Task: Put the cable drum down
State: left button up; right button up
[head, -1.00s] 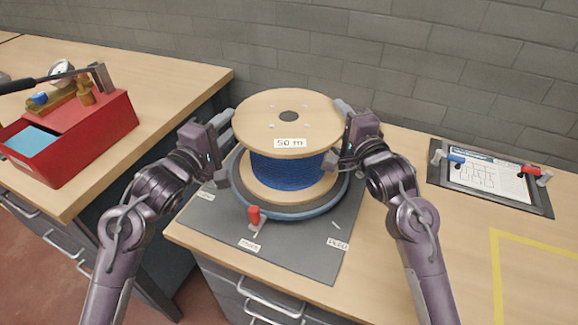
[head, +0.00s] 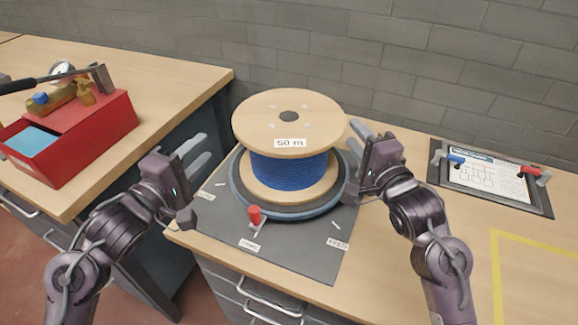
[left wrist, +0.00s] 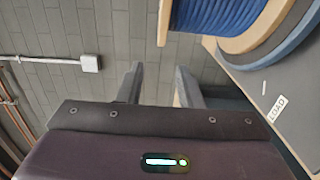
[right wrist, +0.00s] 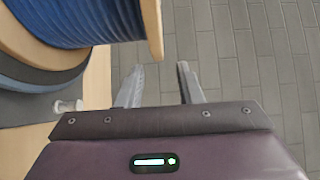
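The cable drum (head: 289,170) has pale wooden flanges, blue cable and a "50 m" label. It stands upright on a round turntable (head: 238,200) with a blue rim, on a grey mat. Its cable also shows in the left wrist view (left wrist: 222,14) and the right wrist view (right wrist: 75,20). My left gripper (head: 196,160) is open and empty, to the left of the drum and apart from it. My right gripper (head: 360,140) is open and empty, just right of the drum. Both wrist views show the fingers apart with nothing between them.
A red lever (head: 254,215) stands at the turntable's front on the grey mat (head: 290,262). A clipboard (head: 490,180) with a diagram lies at the right. A red toolbox (head: 75,140) sits on the left bench. A yellow outlined area (head: 530,270) at the front right is clear.

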jog(key=shift+v, duration=2.3)
